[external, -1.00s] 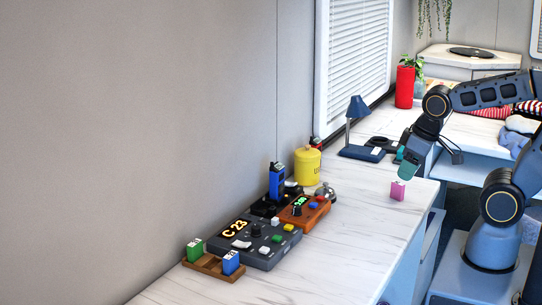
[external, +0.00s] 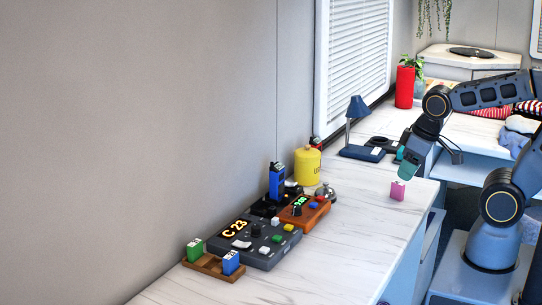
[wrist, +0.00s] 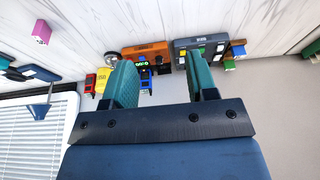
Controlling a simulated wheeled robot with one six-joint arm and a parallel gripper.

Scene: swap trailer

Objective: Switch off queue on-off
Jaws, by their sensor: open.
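The dark grey queue box (external: 265,252) sits on the white counter, with a lit "C 23" display, a white rocker switch (external: 241,244), a black knob and small coloured buttons. Which control is the on-off is too small to read. The box shows upside down in the wrist view (wrist: 181,50), beyond my fingers. My gripper (external: 406,171) is at the right of the counter, above and behind the pink block, well away from the box. In the wrist view its two teal fingers (wrist: 163,82) are apart with nothing between them.
An orange box (external: 304,214), a blue radio (external: 277,182), a yellow canister (external: 307,166) and a bell (external: 325,191) stand behind the queue box. A wooden tray (external: 207,265) with green and blue blocks is in front. A pink block (external: 397,191) stands near the counter edge.

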